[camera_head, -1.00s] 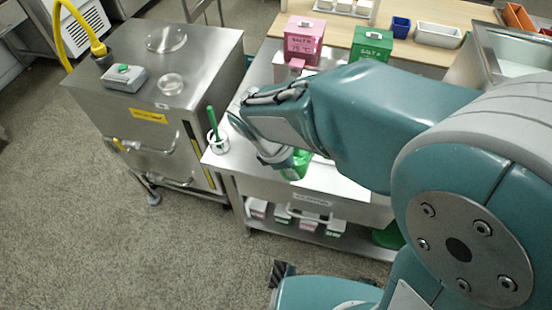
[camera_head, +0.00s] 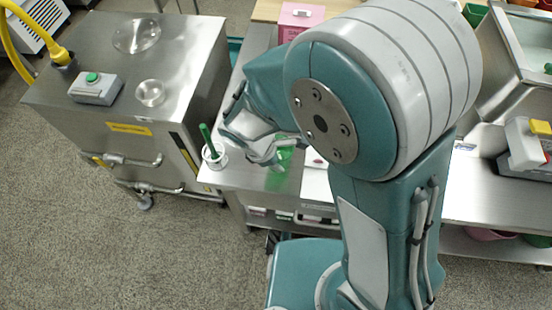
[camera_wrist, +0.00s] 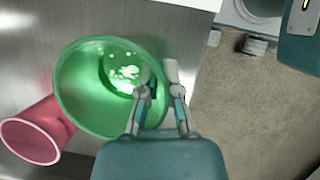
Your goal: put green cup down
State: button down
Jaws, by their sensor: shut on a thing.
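The green cup (camera_wrist: 78,90) is large in the wrist view, its open mouth facing the camera, with some pale bits at its bottom. My gripper (camera_wrist: 158,82) is shut on the right part of its rim, one finger inside the cup and one outside. In the head view the green cup (camera_head: 281,158) shows only in part under my gripper (camera_head: 268,152), over the steel table (camera_head: 233,174). My arm hides much of that table. I cannot tell whether the cup's base touches the surface.
A pink cup (camera_wrist: 36,134) lies left of the green cup. The steel mill cabinet (camera_head: 130,85) is to the left. A pink box (camera_head: 298,18) stands behind. The floor drops away at the table's edge.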

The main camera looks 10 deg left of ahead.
jog(key=shift+a+f, duration=0.15)
jog(key=shift+f, duration=0.4)
jog(key=shift+a+f, duration=0.15)
jog(key=shift+f, duration=0.35)
jog(key=shift+s+d, duration=0.1)
jog(key=shift+d, duration=0.3)
jog(key=c, duration=0.9)
grip_release()
jog(key=shift+c, duration=0.2)
jog(key=shift+o, duration=0.7)
jog(key=shift+f, duration=0.1)
jog(key=shift+a, duration=0.25)
